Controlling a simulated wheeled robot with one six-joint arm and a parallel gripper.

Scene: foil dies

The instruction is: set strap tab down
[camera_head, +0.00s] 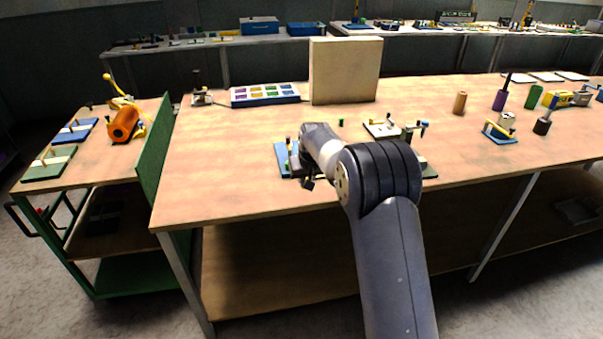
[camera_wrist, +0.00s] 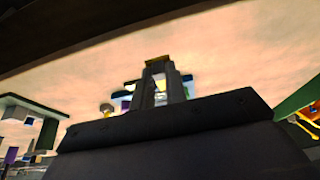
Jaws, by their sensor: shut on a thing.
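My gripper (camera_head: 308,182) is low over the front middle of the large bench, at the right part of a blue base plate (camera_head: 282,161). In the wrist view my gripper (camera_wrist: 161,78) points away from the camera, its dark fingers close together. It is shut on the strap tab, of which at most a small pale bit shows between the fingers. The tab's shape is mostly hidden by the fingers, and in the head view my arm hides it. I cannot tell whether the tab touches the plate.
A pale fixture (camera_head: 381,130) stands right of my wrist. A tall beige block (camera_head: 345,72) and a tray of coloured cells (camera_head: 265,95) stand behind. A green panel (camera_head: 154,150) edges the bench at left. Bare wood (camera_head: 230,170) lies left of the blue plate.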

